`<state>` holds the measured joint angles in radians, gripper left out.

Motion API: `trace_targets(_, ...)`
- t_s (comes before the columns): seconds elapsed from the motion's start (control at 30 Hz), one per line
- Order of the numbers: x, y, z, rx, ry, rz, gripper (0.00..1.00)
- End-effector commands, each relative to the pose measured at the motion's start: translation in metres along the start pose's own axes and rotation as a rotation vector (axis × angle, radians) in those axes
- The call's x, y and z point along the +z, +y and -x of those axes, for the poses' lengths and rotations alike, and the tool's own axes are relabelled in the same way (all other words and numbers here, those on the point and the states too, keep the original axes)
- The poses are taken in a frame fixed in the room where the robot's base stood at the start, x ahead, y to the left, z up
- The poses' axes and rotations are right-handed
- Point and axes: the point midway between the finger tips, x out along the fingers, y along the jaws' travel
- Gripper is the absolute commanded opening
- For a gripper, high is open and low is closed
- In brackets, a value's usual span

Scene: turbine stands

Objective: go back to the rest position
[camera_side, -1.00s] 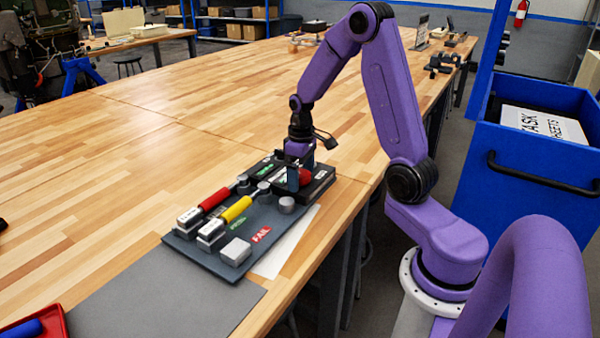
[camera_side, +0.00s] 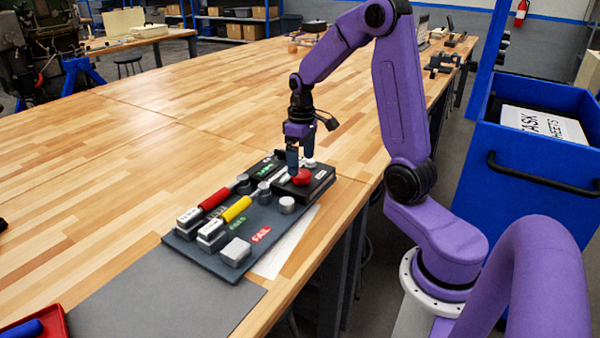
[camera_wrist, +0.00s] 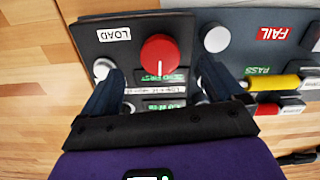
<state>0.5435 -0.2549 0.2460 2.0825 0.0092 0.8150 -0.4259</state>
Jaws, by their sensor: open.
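My gripper (camera_side: 299,157) is open and empty, pointing down above the black box with the red knob. In the wrist view my gripper (camera_wrist: 160,92) shows its two fingers apart, with nothing between them but the box top below. The red knob (camera_side: 302,177) sits upright on the black box (camera_side: 318,186), and it also shows in the wrist view (camera_wrist: 159,54) just beyond the fingertips. The box carries a LOAD label (camera_wrist: 115,34) and green-lettered displays, partly covered by the fingers.
A dark board (camera_side: 190,246) holds red (camera_side: 214,200) and yellow (camera_side: 237,208) handled tools, grey round posts and a FAIL label (camera_side: 261,235). A grey mat (camera_side: 160,300) and a red tray (camera_side: 45,325) lie nearer. The wooden table (camera_side: 130,150) is clear on the left. A blue cabinet (camera_side: 530,170) stands at right.

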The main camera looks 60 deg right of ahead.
Motion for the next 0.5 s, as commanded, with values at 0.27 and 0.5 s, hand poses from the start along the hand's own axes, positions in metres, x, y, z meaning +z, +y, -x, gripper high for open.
trace_targets(0.27, 0.0, -0.003, 0.001, 0.0, 0.0, 0.007, 0.95)
trace_targets(0.5, 0.002, -0.049, 0.009, 0.002, 0.003, 0.122, 0.95)
